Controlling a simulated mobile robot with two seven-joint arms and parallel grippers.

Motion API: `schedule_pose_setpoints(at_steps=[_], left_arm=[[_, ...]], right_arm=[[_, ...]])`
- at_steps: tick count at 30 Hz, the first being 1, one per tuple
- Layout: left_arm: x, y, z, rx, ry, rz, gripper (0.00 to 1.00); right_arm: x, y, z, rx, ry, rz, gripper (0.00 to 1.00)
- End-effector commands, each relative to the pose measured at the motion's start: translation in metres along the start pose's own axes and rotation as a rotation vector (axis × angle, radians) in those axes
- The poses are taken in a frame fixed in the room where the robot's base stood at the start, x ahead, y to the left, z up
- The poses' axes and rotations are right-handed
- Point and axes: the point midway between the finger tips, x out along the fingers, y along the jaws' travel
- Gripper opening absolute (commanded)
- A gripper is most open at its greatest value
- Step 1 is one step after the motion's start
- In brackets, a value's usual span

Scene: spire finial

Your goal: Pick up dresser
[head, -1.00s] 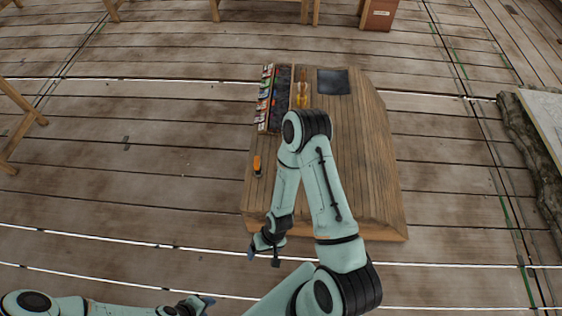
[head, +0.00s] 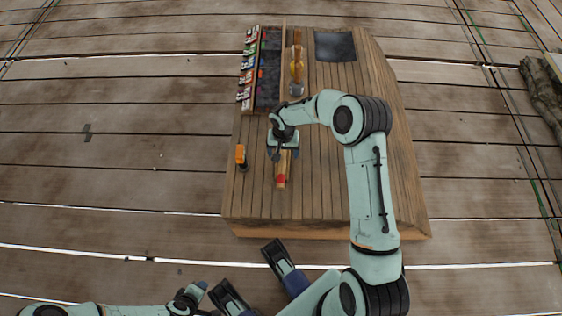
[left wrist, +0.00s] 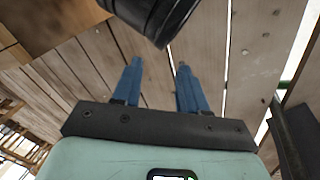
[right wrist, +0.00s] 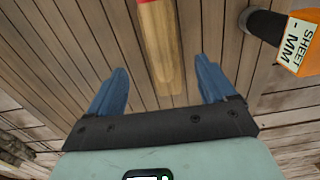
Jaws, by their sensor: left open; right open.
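A wooden tool with a red band (head: 281,181), which looks like the dresser, lies on the plank bench top (head: 325,190). My right gripper (head: 283,154) is over its far part, partly hiding it. In the right wrist view the wooden tool (right wrist: 164,45) lies between the spread blue fingers of my right gripper (right wrist: 161,68), reaching the top edge with its red part. The fingers stand apart from its sides. My left gripper (left wrist: 159,66) is open and empty over floor planks, low at the left in the head view.
An orange tool (head: 240,156) stands left of the wooden tool; its label (right wrist: 299,34) shows in the right wrist view. A rack of small coloured items (head: 247,66), a yellow-and-wood tool (head: 297,66) and a dark sheet (head: 335,46) occupy the bench's far end. The near bench top is clear.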

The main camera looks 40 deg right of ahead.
Motion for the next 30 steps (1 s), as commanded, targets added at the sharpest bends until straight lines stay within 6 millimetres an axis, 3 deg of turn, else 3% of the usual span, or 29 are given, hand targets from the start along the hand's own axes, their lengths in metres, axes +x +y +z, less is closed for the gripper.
schedule_pose_setpoints(at_steps=[1,8,12,18,26,27,30], left_arm=[[0.004,-0.001,-0.003,-0.001,0.009,-0.001,0.43],[0.008,-0.003,-0.010,-0.002,0.031,-0.002,0.43],[0.016,-0.006,-0.017,-0.005,0.049,-0.006,0.43],[0.026,-0.019,-0.001,-0.017,0.000,-0.028,0.43],[0.026,-0.020,0.001,-0.019,-0.007,-0.031,0.43],[0.026,-0.020,0.001,-0.019,-0.007,-0.031,0.43],[0.026,-0.020,0.001,-0.019,-0.007,-0.031,0.43]], right_arm=[[0.010,0.000,0.000,0.000,-0.002,0.001,0.83],[0.026,0.000,0.001,0.000,-0.001,-0.001,0.83],[0.047,-0.001,0.006,-0.002,-0.003,0.001,0.83],[0.071,-0.002,0.007,-0.001,-0.002,-0.001,0.83],[0.074,-0.002,0.007,-0.001,-0.001,-0.001,0.83],[0.073,-0.002,0.007,-0.001,-0.001,-0.001,0.80],[0.073,-0.002,0.007,-0.001,-0.001,-0.001,0.48]])
